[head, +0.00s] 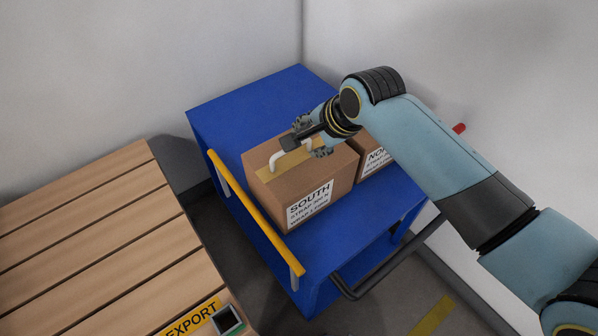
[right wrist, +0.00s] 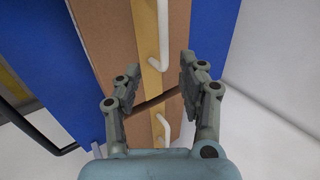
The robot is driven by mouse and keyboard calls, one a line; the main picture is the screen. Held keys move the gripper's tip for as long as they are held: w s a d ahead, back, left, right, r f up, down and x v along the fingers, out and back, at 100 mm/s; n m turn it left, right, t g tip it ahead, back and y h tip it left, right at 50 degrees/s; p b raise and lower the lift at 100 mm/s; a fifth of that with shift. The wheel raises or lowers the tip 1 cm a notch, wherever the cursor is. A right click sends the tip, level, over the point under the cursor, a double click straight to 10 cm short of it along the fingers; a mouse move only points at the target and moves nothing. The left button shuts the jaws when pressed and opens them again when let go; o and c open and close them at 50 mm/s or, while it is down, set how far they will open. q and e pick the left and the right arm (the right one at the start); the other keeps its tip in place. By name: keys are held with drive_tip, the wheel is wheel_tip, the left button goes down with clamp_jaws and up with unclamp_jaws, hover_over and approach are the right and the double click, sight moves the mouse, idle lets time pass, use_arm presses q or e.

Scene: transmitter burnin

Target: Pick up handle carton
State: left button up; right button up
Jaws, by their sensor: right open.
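A brown carton (head: 267,199) with a SOUTH label and a white handle (head: 279,159) on its taped top stands on the blue cart. A second carton (head: 372,163) with a partly hidden label stands just right of it. My right gripper (head: 309,147) is over the top of the SOUTH carton, near the right part of its handle. In the right wrist view the open fingers (right wrist: 151,90) spread above the cartons, with a white handle (right wrist: 161,35) ahead of them and another handle end (right wrist: 164,132) nearer the wrist. My left gripper is not in view.
The blue cart (head: 240,104) has a yellow rail (head: 240,200) along its left side and a dark push bar (head: 385,268) at front right. A slatted wooden pallet or table (head: 90,230) with an EXPORT label is at left. White walls stand behind and right.

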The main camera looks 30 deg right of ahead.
sight(302, 157)
drive_tip(key=shift+w+f, duration=0.3)
drive_tip(key=shift+f, duration=0.05)
drive_tip(key=x, duration=0.4)
drive_tip(key=shift+w+f+b, duration=0.1)
drive_tip(key=shift+w+b, duration=0.1)
drive_tip(key=shift+b, duration=0.1)
drive_tip(key=shift+w+f, duration=0.1)
drive_tip(key=c, duration=0.5)
clamp_jaws()
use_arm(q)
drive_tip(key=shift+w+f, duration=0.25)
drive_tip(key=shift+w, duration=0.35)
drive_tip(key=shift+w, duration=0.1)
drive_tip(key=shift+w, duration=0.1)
